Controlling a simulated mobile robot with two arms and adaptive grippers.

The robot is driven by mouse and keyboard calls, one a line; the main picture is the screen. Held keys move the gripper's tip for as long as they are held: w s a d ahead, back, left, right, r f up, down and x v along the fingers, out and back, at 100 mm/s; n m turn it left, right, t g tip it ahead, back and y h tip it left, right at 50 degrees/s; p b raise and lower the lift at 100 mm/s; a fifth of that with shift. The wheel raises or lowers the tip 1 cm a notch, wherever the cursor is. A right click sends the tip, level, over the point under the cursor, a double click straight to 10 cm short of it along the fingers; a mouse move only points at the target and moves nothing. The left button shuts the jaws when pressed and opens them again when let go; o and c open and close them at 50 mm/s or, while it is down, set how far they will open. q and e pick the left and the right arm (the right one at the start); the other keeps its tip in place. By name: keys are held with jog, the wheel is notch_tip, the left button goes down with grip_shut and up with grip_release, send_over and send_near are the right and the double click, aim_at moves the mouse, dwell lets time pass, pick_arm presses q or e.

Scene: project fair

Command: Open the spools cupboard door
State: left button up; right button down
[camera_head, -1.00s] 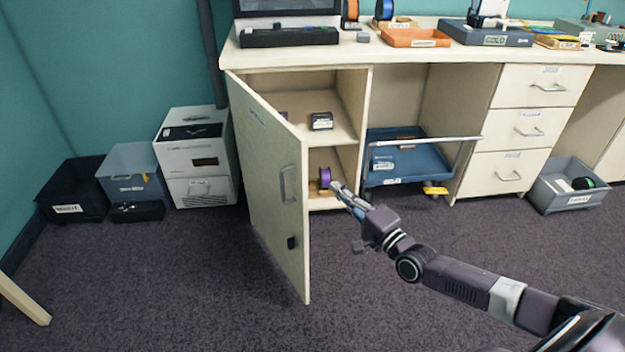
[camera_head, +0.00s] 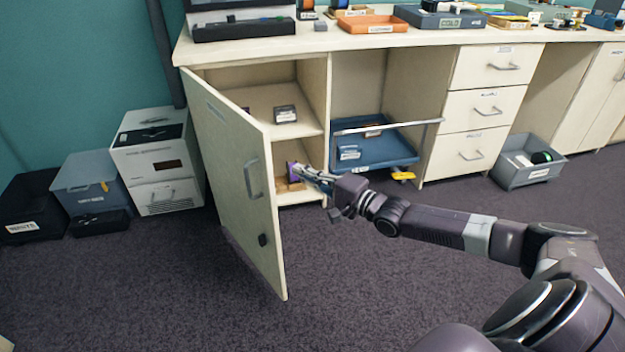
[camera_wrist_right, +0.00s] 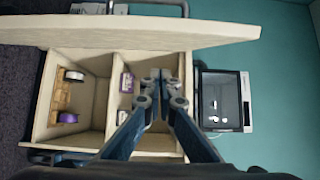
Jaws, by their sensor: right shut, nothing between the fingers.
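The spools cupboard door (camera_head: 222,165) stands wide open, swung out from its left edge. My right gripper (camera_head: 300,172) is shut and empty, to the right of the door's free edge, in front of the lower shelf opening. In the right wrist view its fingers (camera_wrist_right: 160,76) point at the cupboard interior, with the door (camera_wrist_right: 120,33) across the top. A purple spool (camera_wrist_right: 68,117) and a white spool (camera_wrist_right: 74,75) are inside. My left gripper is out of view.
A blue cart (camera_head: 375,150) stands right of the cupboard. White boxes (camera_head: 158,160) and bins stand on the left, and a grey bin (camera_head: 528,160) on the right. The carpet before the door is clear.

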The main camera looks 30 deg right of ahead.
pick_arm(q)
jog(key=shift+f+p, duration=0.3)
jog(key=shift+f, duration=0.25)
pick_arm(e)
jog(key=w+a, duration=0.3)
jog(key=a, duration=0.2)
jog(key=shift+w+a, duration=0.15)
